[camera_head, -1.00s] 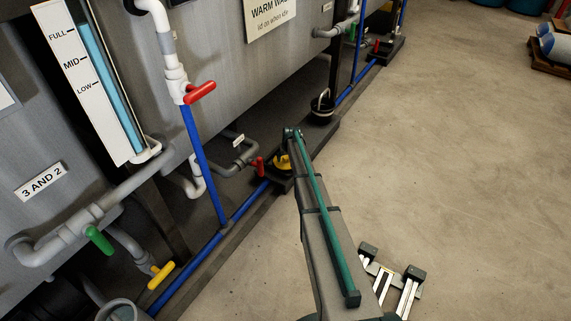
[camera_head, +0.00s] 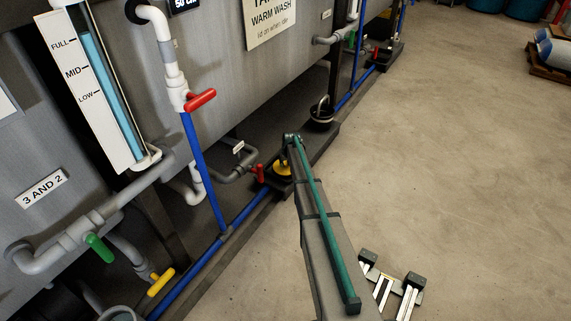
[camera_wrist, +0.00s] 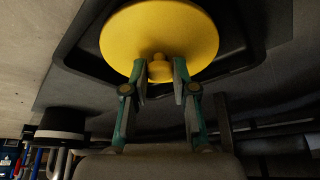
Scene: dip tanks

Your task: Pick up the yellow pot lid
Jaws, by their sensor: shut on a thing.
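The yellow pot lid (camera_wrist: 185,35) is a round disc with a small yellow knob (camera_wrist: 160,69), filling the top middle of the wrist view. My gripper (camera_wrist: 163,72) has its two fingertips closed on opposite sides of the knob. The lid lies over a dark tray (camera_wrist: 75,60), inside its rim; I cannot tell if it touches the tray floor. In the head view, the lid (camera_head: 283,170) is a small yellow patch at the far end of my arm, partly hidden by it.
A black pot with a raised handle (camera_head: 321,110) stands beyond the lid on the dark ledge along the tank. Blue pipes (camera_head: 205,170) and a red valve handle (camera_head: 258,173) run close left of the lid. Open concrete floor (camera_head: 430,170) lies right.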

